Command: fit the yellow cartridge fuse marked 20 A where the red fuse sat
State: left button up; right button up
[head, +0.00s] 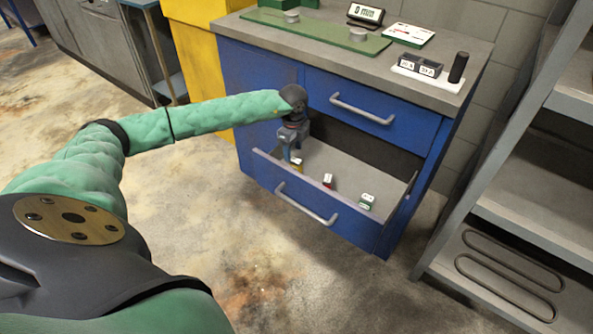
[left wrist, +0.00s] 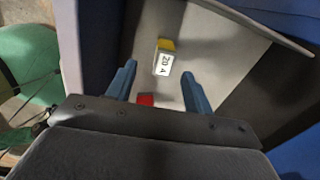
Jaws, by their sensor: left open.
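The yellow fuse (head: 297,166) lies in the open lower drawer (head: 345,170), partly hidden by my left gripper in the head view. In the left wrist view the yellow fuse (left wrist: 166,45) shows a white label reading 20 A. My left gripper (head: 293,156) reaches down into the drawer, above the yellow fuse. Its two blue fingers (left wrist: 159,71) are apart, with the label in line with the gap and nothing held. A red-and-white fuse (head: 328,181) lies to the right in the drawer; a red block (left wrist: 146,99) shows near the finger bases. My right gripper is not in view.
A green-and-white block (head: 367,202) lies farther right in the drawer. On the worktop (head: 400,75) stand a labelled black holder (head: 420,66) on a white plate, a black cylinder (head: 458,67), a green board (head: 325,35) and a small display (head: 366,15). Metal shelves (head: 535,215) stand right.

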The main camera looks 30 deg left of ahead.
aim_at(296, 160)
pick_arm(q)
jog(key=shift+w+d+f, duration=0.15)
jog(key=shift+w+f, duration=0.05)
jog(key=shift+f, duration=1.55)
jog(key=shift+w+d+f, duration=0.1)
jog(key=shift+w+f, duration=0.05)
jog(key=shift+f, duration=1.55)
jog(key=shift+c, duration=0.4)
jog(key=c, duration=1)
